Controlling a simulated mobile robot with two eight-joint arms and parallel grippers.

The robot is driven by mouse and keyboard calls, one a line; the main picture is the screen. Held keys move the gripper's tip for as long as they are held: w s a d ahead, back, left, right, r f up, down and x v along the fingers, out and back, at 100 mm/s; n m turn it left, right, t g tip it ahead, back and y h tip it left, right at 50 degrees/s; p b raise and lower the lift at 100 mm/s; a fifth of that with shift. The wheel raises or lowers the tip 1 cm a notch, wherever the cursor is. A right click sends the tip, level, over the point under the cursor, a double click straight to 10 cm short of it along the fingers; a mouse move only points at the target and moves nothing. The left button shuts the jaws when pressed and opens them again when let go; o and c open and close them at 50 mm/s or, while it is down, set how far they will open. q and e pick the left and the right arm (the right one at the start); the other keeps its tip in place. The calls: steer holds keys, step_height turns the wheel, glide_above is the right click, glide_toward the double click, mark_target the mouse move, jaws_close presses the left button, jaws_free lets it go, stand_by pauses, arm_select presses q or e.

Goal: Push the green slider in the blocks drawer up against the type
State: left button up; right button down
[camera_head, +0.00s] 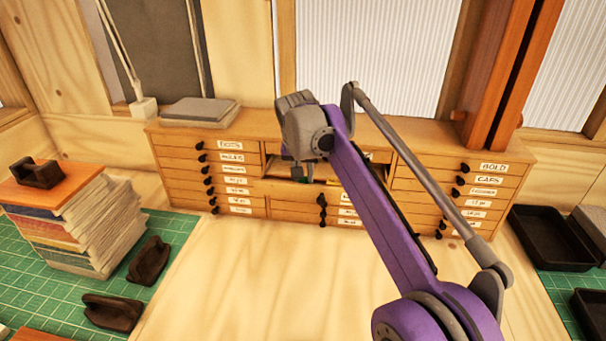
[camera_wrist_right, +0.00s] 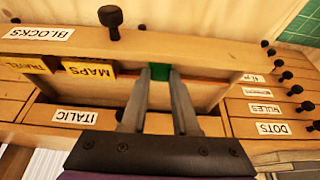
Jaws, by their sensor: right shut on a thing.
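The blocks drawer (camera_wrist_right: 200,55) is pulled open and shows its BLOCKS label and black knob in the right wrist view. In the head view its front (camera_head: 280,189) juts from the middle of the cabinet. The green slider (camera_wrist_right: 159,71) sits inside, close behind the drawer front. My right gripper (camera_wrist_right: 159,75) reaches down into the drawer and is shut on the slider; the fingers hide part of it. Yellow cards marked MAPS (camera_wrist_right: 89,69) and TRAVEL (camera_wrist_right: 25,63) stand left of the slider, with a gap between MAPS and the slider. My left gripper is out of view.
The wooden cabinet (camera_head: 235,146) has more labelled drawers with black knobs on both sides, closed. An ITALIC drawer label (camera_wrist_right: 75,116) shows beside the open drawer. A paper stack (camera_head: 85,225) stands at left, black trays (camera_head: 548,235) at right.

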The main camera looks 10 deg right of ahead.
steer(key=d, duration=0.1)
steer(key=s+d, duration=0.1)
steer(key=d, duration=0.1)
steer(key=shift+d, duration=0.3)
steer(key=c, duration=0.7)
jaws_free()
steer(key=shift+a, duration=0.1)
steer(key=shift+o, duration=0.2)
steer(key=shift+w+a, duration=0.1)
steer(key=shift+a, duration=0.05)
steer(key=shift+a, duration=0.3)
steer(key=shift+w+a, duration=0.2)
steer(key=shift+a, duration=0.45)
steer(key=shift+w+a, duration=0.2)
steer(key=shift+a, duration=0.4)
steer(key=v, duration=1.1)
steer(key=s+d+f+n+t, duration=0.1)
steer(key=s+d+f, duration=0.4)
steer(key=s+f, duration=0.7)
steer(key=s+d+f+n+t+y, duration=0.1)
steer(key=s+d+f, duration=0.4)
steer(key=s+f, duration=0.8)
steer(key=shift+s+f+n, duration=0.25)
steer(key=shift+s+n, duration=0.25)
steer(key=shift+s, duration=0.3)
